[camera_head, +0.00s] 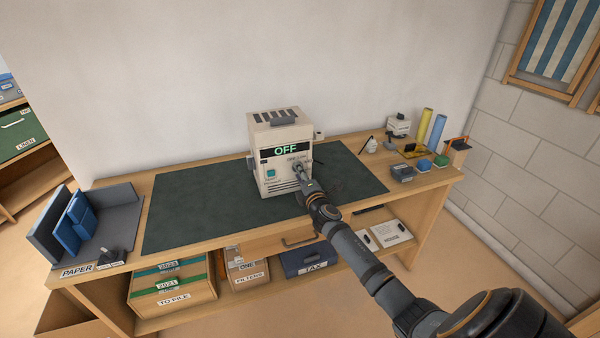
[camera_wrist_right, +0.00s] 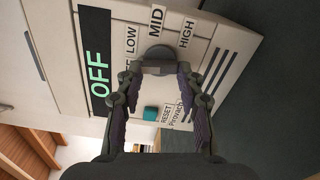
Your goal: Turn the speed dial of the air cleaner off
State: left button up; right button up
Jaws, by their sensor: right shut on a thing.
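The air cleaner (camera_head: 267,174) is a cream box with a dark handle and top slots, upright on the dark green mat of the workbench. Its display (camera_head: 287,151) reads OFF in green, and the same display (camera_wrist_right: 97,68) shows in the right wrist view. The grey speed dial (camera_wrist_right: 158,54) sits beside the LOW, MID and HIGH labels. My right gripper (camera_wrist_right: 158,68) is shut on the dial, one finger on each side; in the head view the gripper (camera_head: 301,172) hides most of the dial. A teal reset button (camera_wrist_right: 150,112) is near it. My left gripper is not in view.
The green mat (camera_head: 190,215) is mostly bare around the cleaner. A file holder (camera_head: 120,215) with blue files stands at the bench's left end. Small items, including a grey box (camera_head: 402,172), crowd the right end. Boxes (camera_head: 172,285) sit on the shelf below.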

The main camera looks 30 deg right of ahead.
jog(key=shift+f+n+p, duration=0.15)
jog(key=shift+n+p, duration=0.2)
jog(key=shift+n, duration=1.35)
jog(key=o, duration=1.2)
jog(key=shift+c, duration=0.2)
jog(key=v, duration=1.2)
